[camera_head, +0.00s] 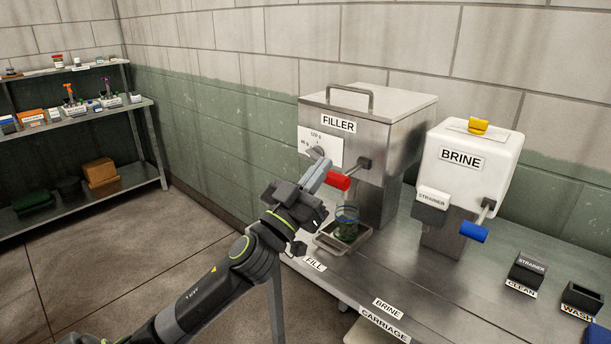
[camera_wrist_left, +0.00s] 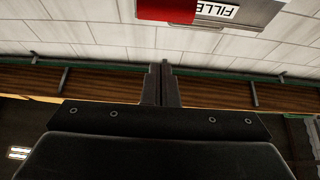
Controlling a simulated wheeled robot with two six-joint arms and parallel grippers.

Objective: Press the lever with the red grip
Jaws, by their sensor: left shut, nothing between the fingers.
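The lever with the red grip (camera_head: 339,181) sticks out from the front of the steel filler machine (camera_head: 395,160), labelled FILLER. The red grip also shows at the top edge of the left wrist view (camera_wrist_left: 166,10), partly cut off. My left gripper (camera_head: 322,168) is shut and empty, just left of the grip in the head view. In the left wrist view its closed fingers (camera_wrist_left: 163,80) point up toward the grip, with a visible gap between. Whether they touch is not clear in the head view. A greenish glass jar (camera_head: 346,224) stands below the lever. My right gripper is not in view.
The jar is on a small metal tray (camera_head: 328,241) on the steel bench (camera_head: 440,287). Right of the filler stands the white brine machine (camera_head: 470,160) with a blue-gripped lever (camera_head: 474,231). CLEAN (camera_head: 525,270) and WASH (camera_head: 581,297) holders sit far right. Shelves (camera_head: 85,195) stand far left.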

